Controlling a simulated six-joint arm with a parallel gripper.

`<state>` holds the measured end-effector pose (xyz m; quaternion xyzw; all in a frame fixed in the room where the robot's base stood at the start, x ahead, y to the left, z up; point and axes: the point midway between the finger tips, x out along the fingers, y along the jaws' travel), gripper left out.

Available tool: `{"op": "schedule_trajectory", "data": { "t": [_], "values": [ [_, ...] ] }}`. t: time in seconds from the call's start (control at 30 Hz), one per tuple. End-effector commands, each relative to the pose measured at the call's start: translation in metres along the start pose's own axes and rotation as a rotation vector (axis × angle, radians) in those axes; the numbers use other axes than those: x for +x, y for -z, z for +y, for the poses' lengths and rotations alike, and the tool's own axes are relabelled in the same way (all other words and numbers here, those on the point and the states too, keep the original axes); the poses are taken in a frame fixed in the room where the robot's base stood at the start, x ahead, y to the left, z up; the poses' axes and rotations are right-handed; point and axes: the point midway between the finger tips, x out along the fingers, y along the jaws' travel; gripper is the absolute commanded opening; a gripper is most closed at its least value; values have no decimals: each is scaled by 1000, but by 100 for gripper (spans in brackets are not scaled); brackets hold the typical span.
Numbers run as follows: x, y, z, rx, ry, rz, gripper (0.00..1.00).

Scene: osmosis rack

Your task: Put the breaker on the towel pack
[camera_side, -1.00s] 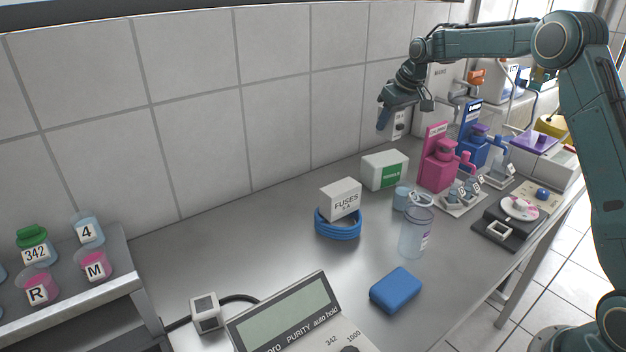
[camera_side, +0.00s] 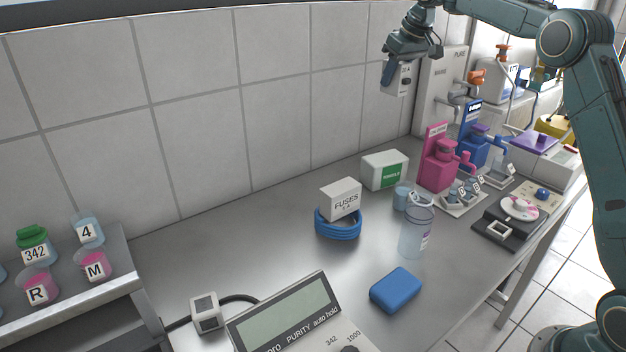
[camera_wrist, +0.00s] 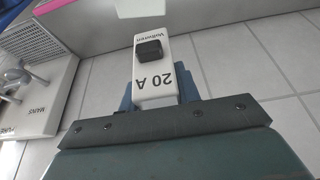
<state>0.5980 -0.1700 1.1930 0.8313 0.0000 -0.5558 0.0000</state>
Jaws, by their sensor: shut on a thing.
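The breaker (camera_side: 402,78) is a small white block. In the wrist view the breaker (camera_wrist: 152,62) shows a black switch and a "20 A" label. My gripper (camera_side: 392,74) is shut on it and holds it high above the bench, in front of the tiled wall. In the wrist view the blue fingers (camera_wrist: 157,92) lie on either side of it. The towel pack appears to be the white box with a green label (camera_side: 384,170), its print too small to read. It sits on the bench below my gripper, against the wall side, and its top is bare.
A white fuses box (camera_side: 341,199) rests on a blue cable coil (camera_side: 338,229) left of the towel pack. A pink dispenser (camera_side: 437,168) stands close on its right. A clear bottle (camera_side: 414,237) and a blue block (camera_side: 396,290) are nearer the front.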

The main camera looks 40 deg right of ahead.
Motion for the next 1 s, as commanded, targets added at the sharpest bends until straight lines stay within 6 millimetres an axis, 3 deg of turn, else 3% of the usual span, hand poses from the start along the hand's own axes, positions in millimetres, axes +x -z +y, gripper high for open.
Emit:
{"op": "schedule_trajectory", "data": {
  "t": [0.57, 0.77, 1.0],
  "values": [
    [6, 0, 1, -1, 2, 0, 3],
    [39, -3, 9, 2, 9, -3, 3],
    [94, -12, 23, 2, 7, -2, 3]
  ]
}}
